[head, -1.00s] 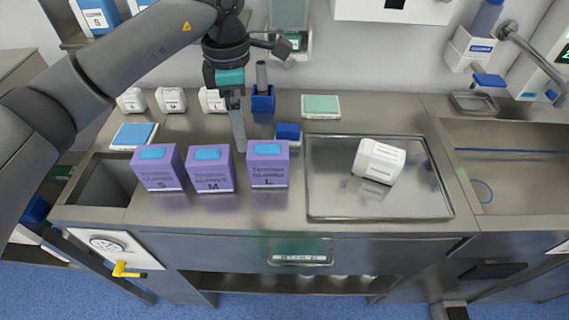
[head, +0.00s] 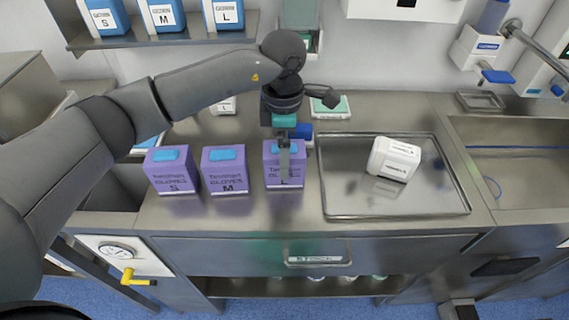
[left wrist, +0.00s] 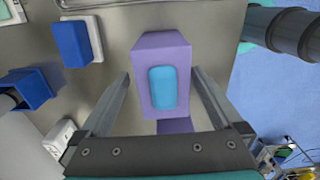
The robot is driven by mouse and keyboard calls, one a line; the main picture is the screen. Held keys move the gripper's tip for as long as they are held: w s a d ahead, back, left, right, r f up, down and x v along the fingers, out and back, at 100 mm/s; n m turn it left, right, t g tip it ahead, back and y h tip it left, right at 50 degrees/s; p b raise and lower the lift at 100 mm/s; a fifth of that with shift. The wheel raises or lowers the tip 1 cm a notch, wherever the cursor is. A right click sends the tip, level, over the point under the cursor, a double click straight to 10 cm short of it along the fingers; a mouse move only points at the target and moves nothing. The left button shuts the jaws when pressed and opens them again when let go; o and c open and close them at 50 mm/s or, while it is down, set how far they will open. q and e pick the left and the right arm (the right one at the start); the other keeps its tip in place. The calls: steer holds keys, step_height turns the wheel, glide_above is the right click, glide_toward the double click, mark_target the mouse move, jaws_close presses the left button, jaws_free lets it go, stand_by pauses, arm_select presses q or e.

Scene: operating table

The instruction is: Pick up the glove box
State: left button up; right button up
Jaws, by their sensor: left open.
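Three purple glove boxes with blue tops stand in a row on the steel counter: S (head: 172,172), M (head: 225,172) and L (head: 284,178). My left gripper (head: 284,160) is over the L box, pointing down, and hides part of its top and front. In the left wrist view a purple box with a blue opening (left wrist: 161,75) lies between the two spread fingers of my left gripper (left wrist: 160,85). The fingers are open, one on each side, with gaps to the box. My right gripper is in neither view.
A steel tray (head: 330,215) right of the L box holds a white container (head: 394,158). A blue block (head: 302,132) stands behind the L box. A sink (head: 520,165) is at the right, and a shelf (head: 150,42) with blue-and-white boxes is at the back left.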

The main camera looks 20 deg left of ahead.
arm_select(q)
steer(key=f, duration=0.4)
steer(key=shift+s+d+f, duration=0.1)
steer(key=shift+s+d, duration=0.05)
steer(key=shift+s, duration=0.05)
steer(key=shift+f, duration=0.6)
steer(key=shift+c, duration=0.4)
steer(key=c, duration=1.4)
steer(key=shift+c, duration=0.2)
steer(key=shift+r, duration=0.15)
